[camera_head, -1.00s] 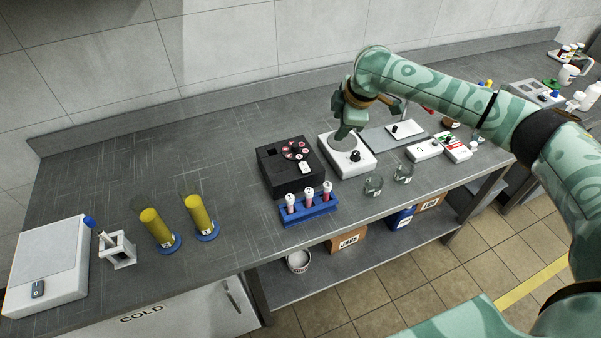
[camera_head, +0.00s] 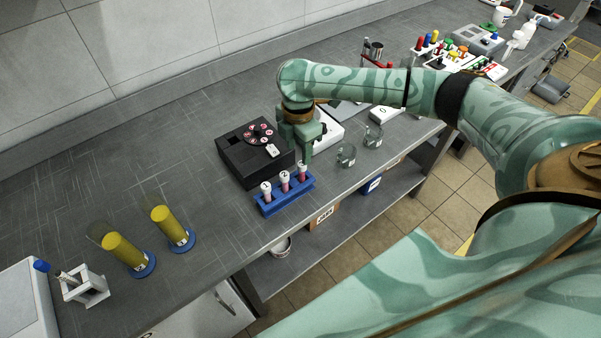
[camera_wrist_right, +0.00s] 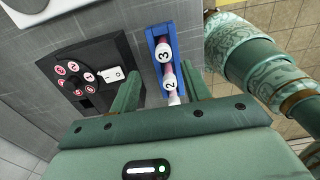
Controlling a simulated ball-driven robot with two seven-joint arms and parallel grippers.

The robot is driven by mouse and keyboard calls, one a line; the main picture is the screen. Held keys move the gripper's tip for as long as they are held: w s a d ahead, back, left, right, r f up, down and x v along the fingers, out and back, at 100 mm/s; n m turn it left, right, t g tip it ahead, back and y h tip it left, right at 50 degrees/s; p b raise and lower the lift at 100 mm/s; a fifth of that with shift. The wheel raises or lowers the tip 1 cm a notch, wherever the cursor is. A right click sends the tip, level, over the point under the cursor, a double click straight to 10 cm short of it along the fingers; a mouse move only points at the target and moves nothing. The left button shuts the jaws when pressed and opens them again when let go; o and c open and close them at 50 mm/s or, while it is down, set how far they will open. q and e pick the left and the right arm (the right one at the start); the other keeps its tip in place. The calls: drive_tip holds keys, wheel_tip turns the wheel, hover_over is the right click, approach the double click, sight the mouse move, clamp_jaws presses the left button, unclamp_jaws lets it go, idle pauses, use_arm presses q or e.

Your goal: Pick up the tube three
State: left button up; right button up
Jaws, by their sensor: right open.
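Tube three (camera_head: 303,174), white-capped with a pinkish body, stands at the right end of a blue rack (camera_head: 272,209). Tube two (camera_head: 285,184) is in the middle and another tube (camera_head: 267,192) at the left end. My right gripper (camera_head: 306,155) is open, just above and behind the rack's right end. In the right wrist view the open fingers (camera_wrist_right: 162,76) frame the rack (camera_wrist_right: 151,47) from both sides. There the cap of tube three (camera_wrist_right: 163,53) lies just beyond the fingertips, and tube two (camera_wrist_right: 169,81) appears between them. My left gripper is not in view.
A black box (camera_head: 237,165) with a round dial stands right behind the rack. Glass beakers (camera_head: 346,155) stand to its right. Two yellow cylinders (camera_head: 124,251) stand at the left. The counter's front edge is close to the rack.

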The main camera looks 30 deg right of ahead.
sight(302, 165)
drive_tip(key=shift+s+f, duration=0.1)
drive_tip(key=shift+f, duration=0.8)
drive_tip(key=f, duration=0.1)
drive_tip(key=f+b, duration=0.1)
drive_tip(key=f, duration=0.1)
drive_tip(key=f+b, duration=0.1)
drive_tip(key=f, duration=0.1)
drive_tip(key=shift+s+d+f, duration=0.15)
drive_tip(key=shift+s+d, duration=0.05)
drive_tip(key=shift+d, duration=0.15)
clamp_jaws()
